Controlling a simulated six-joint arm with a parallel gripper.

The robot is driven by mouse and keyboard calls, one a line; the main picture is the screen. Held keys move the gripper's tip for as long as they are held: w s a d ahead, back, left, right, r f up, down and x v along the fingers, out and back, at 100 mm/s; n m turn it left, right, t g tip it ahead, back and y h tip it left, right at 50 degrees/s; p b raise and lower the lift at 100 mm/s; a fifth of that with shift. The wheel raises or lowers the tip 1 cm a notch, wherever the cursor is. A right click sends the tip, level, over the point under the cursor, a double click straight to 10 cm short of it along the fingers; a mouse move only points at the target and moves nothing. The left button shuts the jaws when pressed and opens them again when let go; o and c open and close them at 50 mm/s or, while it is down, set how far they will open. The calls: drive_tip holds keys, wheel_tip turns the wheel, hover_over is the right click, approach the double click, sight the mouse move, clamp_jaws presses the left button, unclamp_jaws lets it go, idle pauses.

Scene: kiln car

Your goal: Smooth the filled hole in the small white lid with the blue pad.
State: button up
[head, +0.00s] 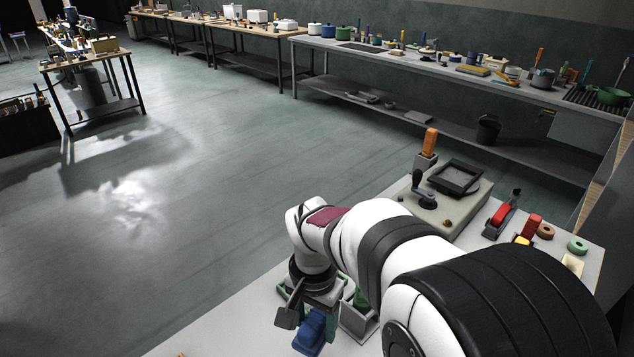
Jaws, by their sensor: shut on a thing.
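My gripper (317,315) is low over the near part of the light worktop, at the bottom middle of the head view. It is shut on a blue thing (310,337) with a narrower top and wider base, which looks like the blue pad. I cannot tell whether its underside touches anything. I cannot make out the small white lid or its filled hole; my arm covers much of the worktop there.
A grey open holder (358,322) with a green thing stands right of my gripper. Red tools and rings lie farther right. Long benches stand beyond open floor.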

drive_tip(key=d+r+n, duration=0.6)
drive_tip(key=d+r, duration=0.5)
drive_tip(key=r, duration=0.1)
drive_tip(key=a+f+n, duration=0.1)
drive_tip(key=a+f, duration=0.2)
drive_tip(key=a+f+n, duration=0.1)
drive_tip(key=a+f, duration=0.2)
drive_tip(key=f, duration=0.1)
drive_tip(key=s+a+f+n, duration=0.1)
drive_tip(key=a+f, duration=0.2)
drive_tip(key=f, duration=0.1)
drive_tip(key=shift+s+a+f, duration=0.1)
drive_tip(key=shift+a+f, duration=0.05)
drive_tip(key=s+a+f+n, duration=0.2)
drive_tip(key=s+a+f, duration=0.2)
drive_tip(key=a+f, duration=0.1)
drive_tip(key=shift+f, duration=0.8)
drive_tip(key=shift+s, duration=0.1)
drive_tip(key=shift+f, duration=2.6)
